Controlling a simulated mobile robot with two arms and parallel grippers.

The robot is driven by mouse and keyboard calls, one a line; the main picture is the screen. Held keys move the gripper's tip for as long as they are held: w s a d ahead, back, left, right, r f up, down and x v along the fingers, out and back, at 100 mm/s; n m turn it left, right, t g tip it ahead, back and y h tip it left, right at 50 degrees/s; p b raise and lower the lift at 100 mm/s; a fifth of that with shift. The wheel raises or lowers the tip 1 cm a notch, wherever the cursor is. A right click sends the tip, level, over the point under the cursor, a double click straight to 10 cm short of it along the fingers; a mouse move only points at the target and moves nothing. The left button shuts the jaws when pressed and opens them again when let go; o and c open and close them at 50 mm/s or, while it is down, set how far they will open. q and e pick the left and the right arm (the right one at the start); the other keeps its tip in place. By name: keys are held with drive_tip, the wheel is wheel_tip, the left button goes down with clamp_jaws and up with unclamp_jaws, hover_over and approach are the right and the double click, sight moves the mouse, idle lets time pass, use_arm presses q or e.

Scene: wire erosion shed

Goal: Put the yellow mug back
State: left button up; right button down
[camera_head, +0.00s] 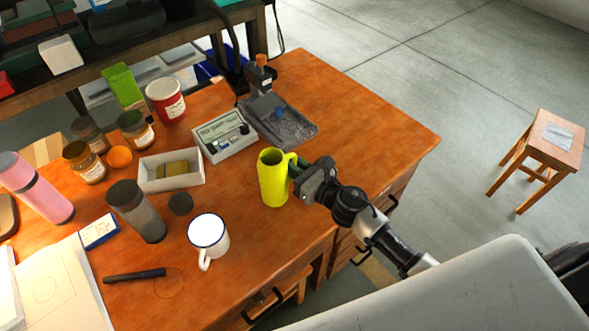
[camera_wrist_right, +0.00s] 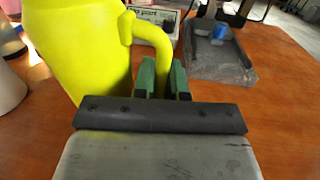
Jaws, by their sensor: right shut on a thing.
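The yellow mug (camera_head: 273,180) is tall and stands upright near the right part of the wooden desk. In the right wrist view the mug (camera_wrist_right: 80,50) fills the upper left, with its handle (camera_wrist_right: 152,38) curving toward the fingers. My right gripper (camera_head: 297,172) reaches in from the right and is shut on the handle; its green fingertips (camera_wrist_right: 162,78) sit at either side of the handle's lower part. Whether the mug's base touches the desk is hard to tell. My left gripper is in neither view.
A white mug (camera_head: 208,238) stands left of and nearer than the yellow mug. A white box (camera_head: 171,171), a dark jar (camera_head: 137,211) and a grey tray (camera_head: 285,128) stand around. The desk (camera_head: 375,130) is bare at the right. A stool (camera_head: 545,140) stands beyond.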

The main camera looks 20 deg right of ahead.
drive_tip(key=shift+f, duration=0.2)
drive_tip(key=shift+f, duration=0.15)
drive_tip(key=c, duration=1.2)
unclamp_jaws()
drive_tip(key=shift+o, duration=0.2)
drive_tip(key=shift+s+d, duration=0.1)
drive_tip(key=shift+s, duration=0.1)
drive_tip(key=b+v, duration=0.2)
drive_tip(key=v, duration=0.8)
drive_tip(key=shift+s+d+b, duration=0.1)
drive_tip(key=shift+s+b, duration=0.2)
drive_tip(key=shift+b, duration=0.05)
drive_tip(key=shift+s+d, duration=0.25)
drive_tip(key=shift+s, duration=0.2)
